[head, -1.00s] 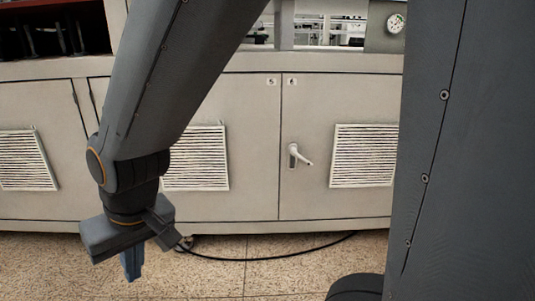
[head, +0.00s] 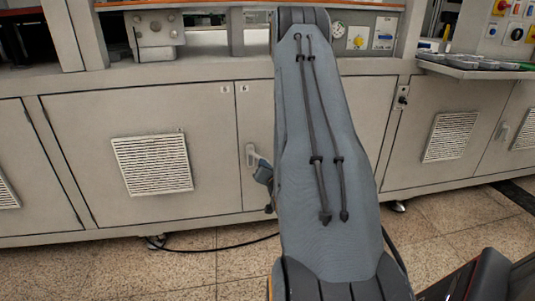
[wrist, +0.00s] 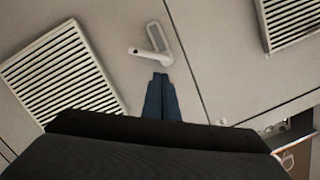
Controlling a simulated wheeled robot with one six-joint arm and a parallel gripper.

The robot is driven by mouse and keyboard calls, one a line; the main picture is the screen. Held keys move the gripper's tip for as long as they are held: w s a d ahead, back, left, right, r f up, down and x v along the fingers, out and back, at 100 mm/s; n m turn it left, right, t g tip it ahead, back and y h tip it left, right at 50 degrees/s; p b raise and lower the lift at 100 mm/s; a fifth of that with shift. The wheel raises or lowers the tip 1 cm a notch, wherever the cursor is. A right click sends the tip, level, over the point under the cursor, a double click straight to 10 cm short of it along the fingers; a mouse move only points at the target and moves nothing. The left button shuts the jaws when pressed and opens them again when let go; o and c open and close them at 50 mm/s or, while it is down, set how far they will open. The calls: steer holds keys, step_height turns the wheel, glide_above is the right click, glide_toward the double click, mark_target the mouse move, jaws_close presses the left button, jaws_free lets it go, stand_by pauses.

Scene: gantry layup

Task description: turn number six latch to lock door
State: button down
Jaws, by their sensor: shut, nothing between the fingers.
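The number six door (head: 257,115) is a beige cabinet panel right of the seam, with a small "6" label near its top left corner. Its pale latch (head: 251,155) shows just left of my arm, its lower part hidden. In the wrist view the latch (wrist: 155,40) is a lever handle on an oval plate, sticking out at an angle to the plate. My gripper (wrist: 160,80) has its blue fingers shut and empty, with the tips just below the handle in the picture. I cannot tell whether they touch it. In the head view my arm hides most of the gripper.
A louvred vent (wrist: 62,72) lies beside the latch in the wrist view. The number five door (head: 150,190) is left of the seam. A tray shelf (head: 470,68) juts out at the right. A black cable (head: 225,246) lies on the floor under the cabinets.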

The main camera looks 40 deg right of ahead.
mark_target(258, 156)
steer(key=s+d+m+h, duration=0.1)
steer(key=s+d+h, duration=0.1)
steer(key=s+d, duration=0.2)
steer(key=w+d+f+b, duration=0.2)
steer(key=w+d+f, duration=0.1)
steer(key=w, duration=0.7)
steer(key=shift+w+f, duration=0.15)
steer(key=shift+w, duration=0.2)
steer(key=shift+s+d+f+m, duration=0.1)
steer(key=shift+m, duration=0.3)
